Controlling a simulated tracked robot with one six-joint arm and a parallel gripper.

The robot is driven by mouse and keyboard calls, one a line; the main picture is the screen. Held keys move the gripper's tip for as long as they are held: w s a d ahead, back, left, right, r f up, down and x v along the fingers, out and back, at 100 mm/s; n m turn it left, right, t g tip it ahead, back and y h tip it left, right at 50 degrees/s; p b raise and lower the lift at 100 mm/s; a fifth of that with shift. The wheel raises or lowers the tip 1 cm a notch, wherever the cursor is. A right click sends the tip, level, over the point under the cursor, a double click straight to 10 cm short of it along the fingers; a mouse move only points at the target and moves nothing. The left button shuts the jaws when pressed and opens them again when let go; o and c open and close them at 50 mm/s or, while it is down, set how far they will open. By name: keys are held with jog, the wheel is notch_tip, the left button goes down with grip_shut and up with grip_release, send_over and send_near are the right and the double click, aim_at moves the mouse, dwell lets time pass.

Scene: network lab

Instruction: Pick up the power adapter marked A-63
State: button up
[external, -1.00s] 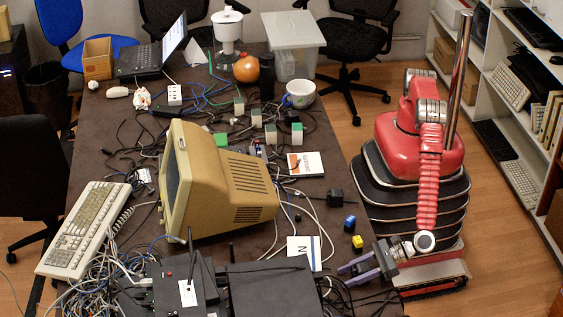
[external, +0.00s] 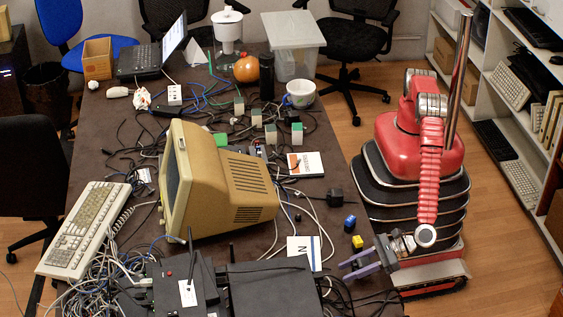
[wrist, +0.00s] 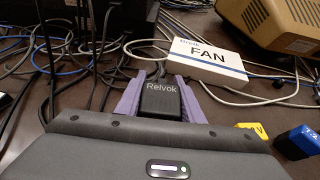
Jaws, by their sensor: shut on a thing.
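In the wrist view a black power adapter (wrist: 160,100) printed "Relvok" sits between the two purple fingers of my gripper (wrist: 158,90). The fingers are shut on its sides. No A-63 mark is readable on the face I see; its other faces are hidden. In the external view my gripper (external: 358,261) is low at the right edge of the table, fingers pointing left. The adapter is too small and dark to make out there. I cannot tell whether it touches the table.
A white box marked FAN (wrist: 207,62) lies just beyond my fingers. A yellow block (wrist: 252,131) and a blue block (wrist: 300,140) are to the right. Loose cables (wrist: 80,65) crowd the left. Another black block-shaped thing (external: 334,199) lies farther back. A beige monitor (external: 225,185) stands mid-table.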

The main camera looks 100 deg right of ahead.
notch_tip(320, 180, up, 8)
jog(key=shift+f, duration=0.2)
